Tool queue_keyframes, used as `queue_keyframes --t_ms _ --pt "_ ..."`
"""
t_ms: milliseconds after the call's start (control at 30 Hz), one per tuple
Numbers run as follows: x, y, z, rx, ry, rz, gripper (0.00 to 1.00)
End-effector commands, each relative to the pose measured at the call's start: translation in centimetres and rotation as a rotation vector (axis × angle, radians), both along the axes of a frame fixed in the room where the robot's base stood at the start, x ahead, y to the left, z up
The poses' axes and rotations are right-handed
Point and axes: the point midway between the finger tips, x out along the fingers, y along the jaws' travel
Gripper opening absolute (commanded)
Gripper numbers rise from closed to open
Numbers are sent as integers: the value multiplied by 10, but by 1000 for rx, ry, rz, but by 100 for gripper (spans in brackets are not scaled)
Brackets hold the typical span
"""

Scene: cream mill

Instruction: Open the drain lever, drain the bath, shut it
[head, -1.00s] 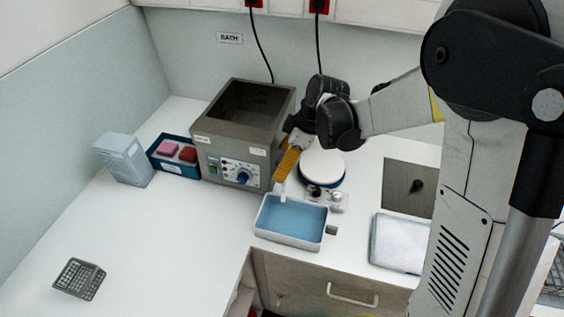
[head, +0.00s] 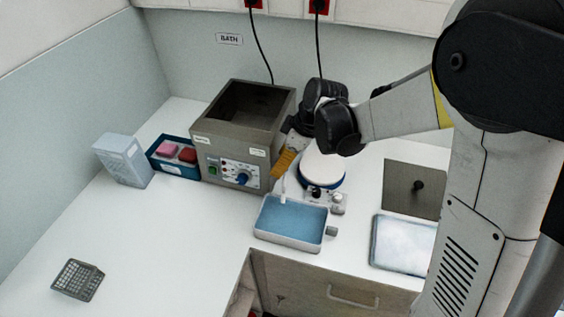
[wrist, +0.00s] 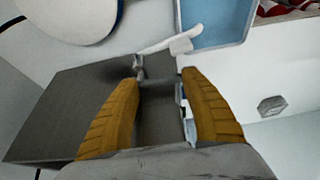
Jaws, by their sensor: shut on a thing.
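The grey bath (head: 228,136) stands against the back wall with its control panel facing front. Its inside looks dark, and I cannot read a liquid level. My gripper (head: 278,178) is low at the bath's front right corner. In the wrist view my gripper (wrist: 162,76) has its yellow fingers on either side of a small fitting by the bath. It is shut on the drain lever, mostly hidden between the fingers. A white spout piece (wrist: 168,44) reaches toward the tray of blue liquid (head: 262,230), which stands below in front of the bath.
A round white-topped device (head: 323,166) stands close right of my gripper. A blue box with pink and red blocks (head: 176,171) and a pale container (head: 122,160) are left of the bath. A wire basket (head: 78,280) lies front left. A white-filled tray (head: 402,245) is at right.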

Motion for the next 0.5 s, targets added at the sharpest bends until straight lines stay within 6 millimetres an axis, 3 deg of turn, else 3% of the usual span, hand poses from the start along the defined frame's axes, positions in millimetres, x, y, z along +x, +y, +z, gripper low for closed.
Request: queue_keyframes --t_ms 100,133,200,500 --pt "-1 1 -1 1 2 1 24" --pt "-1 1 -1 1 2 1 57" --pt "-1 1 -1 1 2 2 78" --pt "0 0 0 1 1 2 81"
